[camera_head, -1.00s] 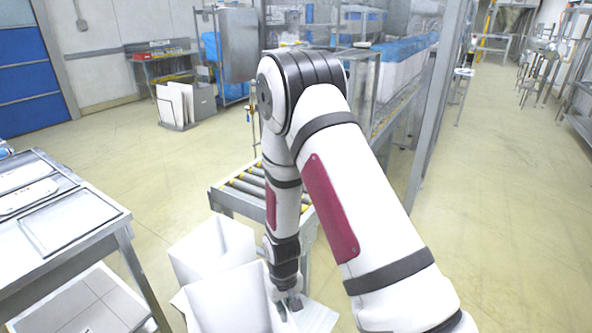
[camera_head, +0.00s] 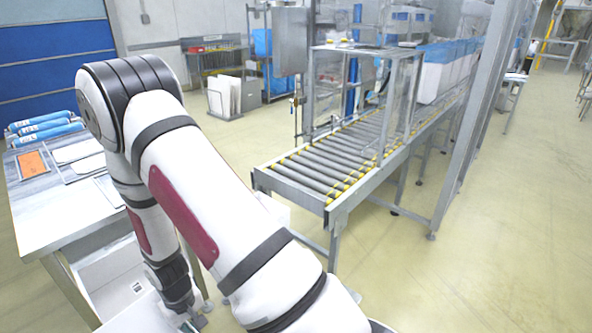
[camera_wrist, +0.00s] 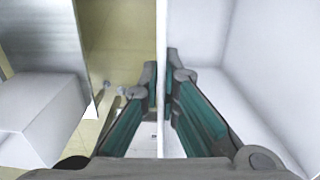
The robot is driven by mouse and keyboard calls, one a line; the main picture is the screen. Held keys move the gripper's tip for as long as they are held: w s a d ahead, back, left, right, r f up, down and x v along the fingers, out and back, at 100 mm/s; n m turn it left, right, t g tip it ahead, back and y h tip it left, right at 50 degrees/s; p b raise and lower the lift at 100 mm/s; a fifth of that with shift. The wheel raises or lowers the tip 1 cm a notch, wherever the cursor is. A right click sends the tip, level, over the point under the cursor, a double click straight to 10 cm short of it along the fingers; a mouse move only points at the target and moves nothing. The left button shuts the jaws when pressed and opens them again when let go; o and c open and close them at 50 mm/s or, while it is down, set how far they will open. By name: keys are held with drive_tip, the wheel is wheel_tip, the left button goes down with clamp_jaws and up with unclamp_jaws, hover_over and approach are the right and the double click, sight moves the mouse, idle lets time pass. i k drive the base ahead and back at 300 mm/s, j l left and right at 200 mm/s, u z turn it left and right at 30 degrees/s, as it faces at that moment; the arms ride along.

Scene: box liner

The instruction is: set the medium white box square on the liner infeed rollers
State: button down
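A white box, open at the top, shows in the wrist view, with its inside (camera_wrist: 265,70) on the right. Its thin upright wall (camera_wrist: 162,50) runs between the fingers of my gripper (camera_wrist: 164,78). The two teal-padded fingers are closed up on either side of this wall and appear to pinch it. In the head view my gripper (camera_head: 190,322) is at the bottom edge, beside a white box surface (camera_head: 140,315); most of the box is cut off or hidden by my arm. The infeed rollers (camera_head: 318,168), grey with yellow ends, are right of my arm, and their near end is bare.
A steel table (camera_head: 70,215) with an orange sheet (camera_head: 32,165) and blue rolls stands at left. Another white box (camera_wrist: 40,115) is at left in the wrist view. A frame with clear panels (camera_head: 400,95) stands over the conveyor. Floor at right is open.

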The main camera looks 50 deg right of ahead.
sight(316, 169)
drive_tip(key=l+u, duration=0.25)
drive_tip(key=l, duration=0.2)
drive_tip(key=k+l+u, duration=0.1)
drive_tip(key=l+u, duration=0.15)
drive_tip(key=l, duration=0.15)
drive_tip(key=k+l+u, duration=0.1)
drive_tip(key=l+u, duration=0.15)
drive_tip(key=l, duration=0.15)
drive_tip(key=k+l+u, duration=0.25)
drive_tip(key=l, duration=0.15)
drive_tip(key=k+l, duration=0.15)
drive_tip(key=l, duration=0.25)
drive_tip(key=k+l, duration=0.15)
drive_tip(key=l, duration=0.25)
drive_tip(key=k+l+u, duration=0.1)
drive_tip(key=l, duration=0.3)
drive_tip(key=k+l, duration=0.15)
drive_tip(key=l, duration=0.25)
